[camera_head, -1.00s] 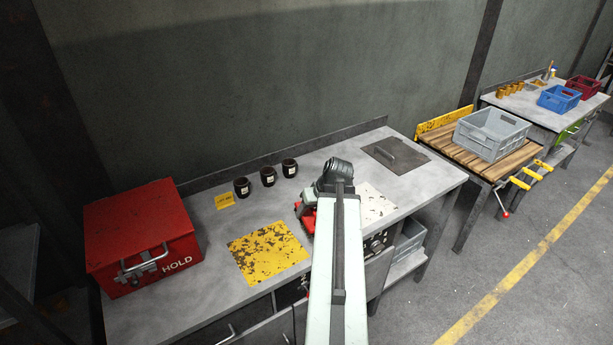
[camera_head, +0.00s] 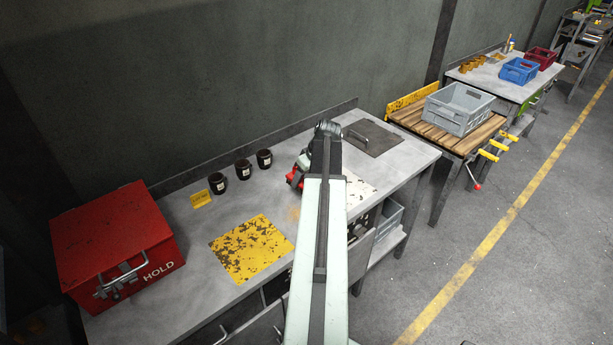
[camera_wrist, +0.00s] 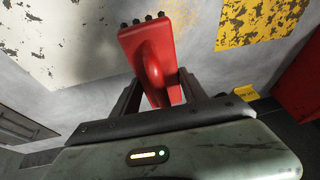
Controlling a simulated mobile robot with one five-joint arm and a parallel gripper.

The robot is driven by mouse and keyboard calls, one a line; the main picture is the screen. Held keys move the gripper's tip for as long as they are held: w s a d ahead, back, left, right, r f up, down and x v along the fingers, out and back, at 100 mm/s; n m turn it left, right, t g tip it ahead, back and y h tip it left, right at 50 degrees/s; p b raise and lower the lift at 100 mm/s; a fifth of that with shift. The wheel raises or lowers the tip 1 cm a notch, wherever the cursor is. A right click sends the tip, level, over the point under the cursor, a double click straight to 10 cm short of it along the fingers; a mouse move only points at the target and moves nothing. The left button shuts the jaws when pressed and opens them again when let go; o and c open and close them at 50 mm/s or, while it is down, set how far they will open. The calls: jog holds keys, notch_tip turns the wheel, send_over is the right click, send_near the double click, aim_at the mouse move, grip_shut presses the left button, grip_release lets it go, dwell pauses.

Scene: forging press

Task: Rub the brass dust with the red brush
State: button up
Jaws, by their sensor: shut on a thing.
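The red brush (camera_wrist: 152,50) is held between the two dark fingers of my gripper (camera_wrist: 160,92), with its dark bristle tufts pointing away from the fingers. In the head view the red brush (camera_head: 293,178) shows just left of my arm, over the grey bench; I cannot tell whether it touches the top. A faint orange patch (camera_head: 293,213), which looks like the brass dust, lies on the bench in front of the brush, beside my arm. My arm may hide part of it.
A worn yellow plate (camera_head: 250,249) lies left of the patch, and a worn white plate (camera_head: 357,190) lies right of my arm. Three dark cups (camera_head: 242,169) stand at the back. A red HOLD box (camera_head: 115,240) stands left. A dark plate with a handle (camera_head: 373,138) lies back right.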

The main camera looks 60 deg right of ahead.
jog(key=shift+s+d, duration=0.15)
jog(key=shift+d, duration=0.4)
jog(key=shift+a+f, duration=0.1)
jog(key=shift+a, duration=0.05)
notch_tip(320, 180, down, 6)
jog(key=b, duration=0.6)
jog(key=shift+s, duration=0.1)
jog(key=shift+f+b, duration=0.85)
jog(key=shift+b, duration=0.15)
